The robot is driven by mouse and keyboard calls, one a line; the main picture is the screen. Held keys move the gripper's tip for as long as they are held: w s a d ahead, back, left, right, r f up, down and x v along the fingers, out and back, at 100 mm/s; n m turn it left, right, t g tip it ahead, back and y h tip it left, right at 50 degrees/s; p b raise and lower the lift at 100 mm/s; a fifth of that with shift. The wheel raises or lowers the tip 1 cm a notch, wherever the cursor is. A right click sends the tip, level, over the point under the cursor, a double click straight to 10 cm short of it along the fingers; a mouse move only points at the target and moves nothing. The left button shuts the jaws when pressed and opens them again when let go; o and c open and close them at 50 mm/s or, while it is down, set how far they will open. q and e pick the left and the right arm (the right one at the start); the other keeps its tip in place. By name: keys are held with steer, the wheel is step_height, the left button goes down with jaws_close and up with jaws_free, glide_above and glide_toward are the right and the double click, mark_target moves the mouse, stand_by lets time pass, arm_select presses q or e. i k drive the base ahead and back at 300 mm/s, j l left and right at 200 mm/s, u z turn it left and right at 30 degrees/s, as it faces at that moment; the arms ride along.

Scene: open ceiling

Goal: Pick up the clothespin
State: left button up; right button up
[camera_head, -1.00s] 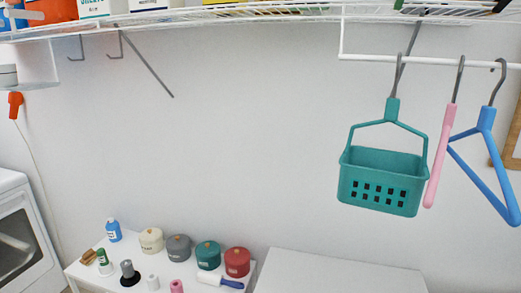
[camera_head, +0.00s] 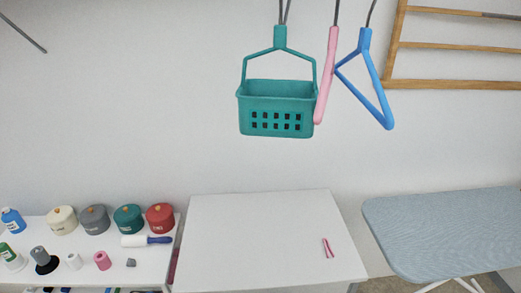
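A small pink clothespin (camera_head: 328,248) lies on the right part of a white flat top (camera_head: 250,240), near its right edge. Nothing touches it and nothing covers it. Neither of my grippers shows in the head view.
A teal basket (camera_head: 277,108), a pink hanger (camera_head: 327,75) and a blue hanger (camera_head: 370,85) hang above the white top. Canisters, bottles and spools crowd the shelf unit (camera_head: 103,262) at left. An ironing board (camera_head: 450,230) stands at right. A wooden rack (camera_head: 450,45) is on the wall.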

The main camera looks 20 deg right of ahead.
mark_target(327, 246)
steer(key=z, duration=1.2)
